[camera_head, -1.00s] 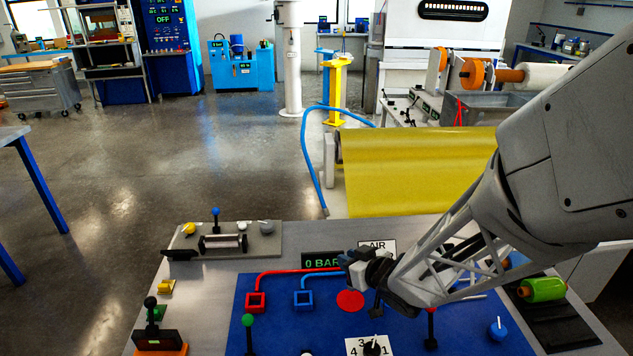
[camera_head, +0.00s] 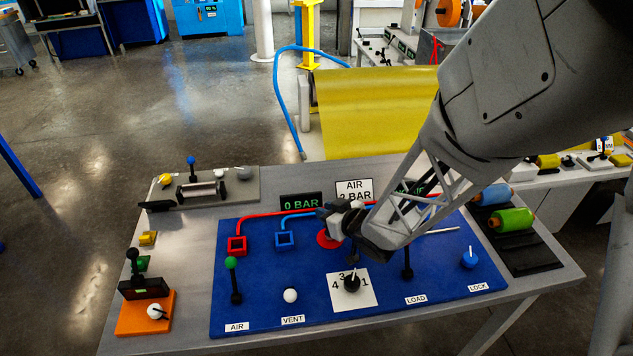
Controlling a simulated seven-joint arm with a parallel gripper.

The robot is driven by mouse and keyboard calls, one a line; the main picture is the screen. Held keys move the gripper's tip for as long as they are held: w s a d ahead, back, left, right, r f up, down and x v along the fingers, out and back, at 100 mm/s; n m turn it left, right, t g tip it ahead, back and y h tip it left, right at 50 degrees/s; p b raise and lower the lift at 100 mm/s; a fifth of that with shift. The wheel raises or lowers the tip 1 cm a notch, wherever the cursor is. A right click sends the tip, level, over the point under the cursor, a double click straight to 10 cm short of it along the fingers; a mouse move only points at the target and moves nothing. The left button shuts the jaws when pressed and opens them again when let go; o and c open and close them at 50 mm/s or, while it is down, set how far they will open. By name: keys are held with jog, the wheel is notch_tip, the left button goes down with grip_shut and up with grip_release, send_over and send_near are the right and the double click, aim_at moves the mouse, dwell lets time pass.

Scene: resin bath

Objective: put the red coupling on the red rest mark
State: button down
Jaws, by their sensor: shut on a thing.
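The red rest mark (camera_head: 326,239) is a flat red disc on the blue panel, partly covered by my gripper. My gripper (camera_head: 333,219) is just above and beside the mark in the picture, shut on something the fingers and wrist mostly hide. No loose red coupling shows elsewhere, so the held thing seems to be the red coupling. I cannot tell how high it is above the panel. A red square socket (camera_head: 237,246) stands left of the mark, with a red line (camera_head: 262,217) running from it towards my gripper.
A blue square socket (camera_head: 285,241) stands between the red socket and the mark. A numbered dial (camera_head: 351,283), a green-topped lever (camera_head: 235,281), a white ball knob (camera_head: 290,296) and a blue knob (camera_head: 469,259) are on the panel (camera_head: 262,320). Signs (camera_head: 301,201) stand behind.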

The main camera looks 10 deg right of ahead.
jog(key=shift+f, duration=0.25)
jog(key=c, duration=1)
grip_release()
jog(key=shift+r, duration=0.15)
jog(key=shift+r, duration=0.15)
jog(key=shift+v, duration=6)
